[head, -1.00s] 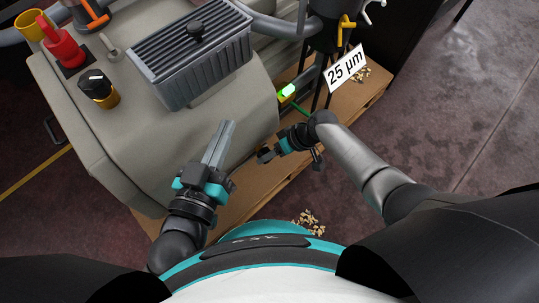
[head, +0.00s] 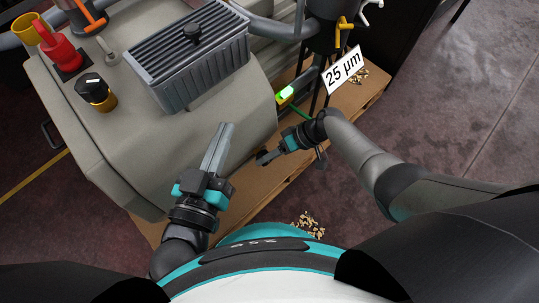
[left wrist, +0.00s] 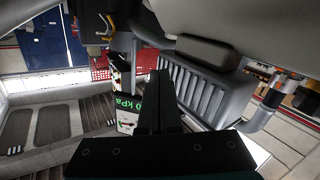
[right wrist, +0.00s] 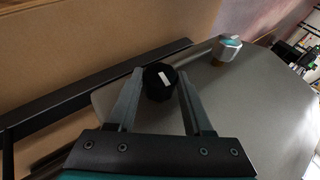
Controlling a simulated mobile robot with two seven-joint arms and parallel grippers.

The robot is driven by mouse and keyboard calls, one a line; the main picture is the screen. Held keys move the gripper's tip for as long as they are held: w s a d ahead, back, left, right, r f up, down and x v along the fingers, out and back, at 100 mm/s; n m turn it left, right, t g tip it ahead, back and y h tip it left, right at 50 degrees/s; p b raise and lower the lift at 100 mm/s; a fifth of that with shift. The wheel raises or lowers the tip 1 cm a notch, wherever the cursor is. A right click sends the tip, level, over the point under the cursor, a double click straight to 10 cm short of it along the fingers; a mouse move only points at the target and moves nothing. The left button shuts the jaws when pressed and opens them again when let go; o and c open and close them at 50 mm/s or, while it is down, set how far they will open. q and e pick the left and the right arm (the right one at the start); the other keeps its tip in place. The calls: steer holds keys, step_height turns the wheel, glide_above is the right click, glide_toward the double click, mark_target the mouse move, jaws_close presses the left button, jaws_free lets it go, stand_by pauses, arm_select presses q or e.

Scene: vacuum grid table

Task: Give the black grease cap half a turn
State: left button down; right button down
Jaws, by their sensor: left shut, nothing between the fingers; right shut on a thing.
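The black grease cap (right wrist: 160,82) is a dark round knob with a white mark, seen end-on in the right wrist view. My right gripper (right wrist: 160,74) has one finger on each side of it and is shut on it. In the head view my right gripper (head: 262,159) is low beside the near side of the beige machine (head: 190,130), and the cap is hidden there. My left gripper (head: 224,127) is shut and empty, over the machine's near edge. In the left wrist view its fingers (left wrist: 159,75) are together.
On the machine are a ribbed grey box (head: 190,55), a black knob with a yellow base (head: 96,93) and a red handle (head: 63,50). A "25 µm" sign (head: 343,69) stands right. A grey-teal fitting (right wrist: 228,48) is near the cap. Loose chips (head: 309,224) lie below.

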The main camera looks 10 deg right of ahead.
steer(key=shift+c, duration=1.5)
jaws_free()
steer(key=shift+d+r, duration=0.1)
arm_select(q)
steer(key=s+a+f+g+y+p, duration=0.2)
steer(key=a+g+y+p, duration=0.1)
steer(key=a+g+p, duration=0.1)
steer(key=s+a+f+g+y+p, duration=0.2)
steer(key=a+f+g+p, duration=0.1)
steer(key=a+g, duration=0.4)
steer(key=shift+s+g+y+p, duration=0.35)
steer(key=shift+g+y, duration=0.05)
arm_select(e)
steer(key=v, duration=1.5)
